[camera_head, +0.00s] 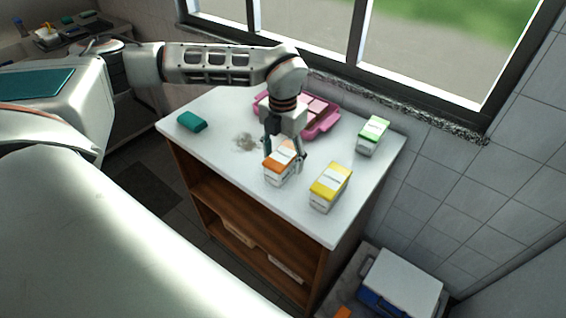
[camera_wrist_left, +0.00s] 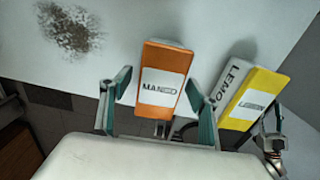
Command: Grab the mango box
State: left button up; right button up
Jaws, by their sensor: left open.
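The mango box (camera_head: 277,172) is an orange and white carton standing near the front edge of the white counter top. In the left wrist view the mango box (camera_wrist_left: 163,72) shows its orange top and a white label reading MANGO. My left gripper (camera_head: 285,153) reaches down over the box from above. Its two fingers are open, one on each side of the box, as the left wrist view of the gripper (camera_wrist_left: 158,88) also shows. I cannot tell whether either finger touches it.
A yellow lemon box (camera_head: 330,187) stands just right of the mango box. A green box (camera_head: 373,135) stands farther back right. A pink tray (camera_head: 327,127) lies behind the gripper, near the window. A teal object (camera_head: 191,121) lies at left, with clear counter around it.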

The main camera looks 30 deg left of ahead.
pick_arm(q)
jog(key=shift+c, duration=0.3)
jog(key=c, duration=1.4)
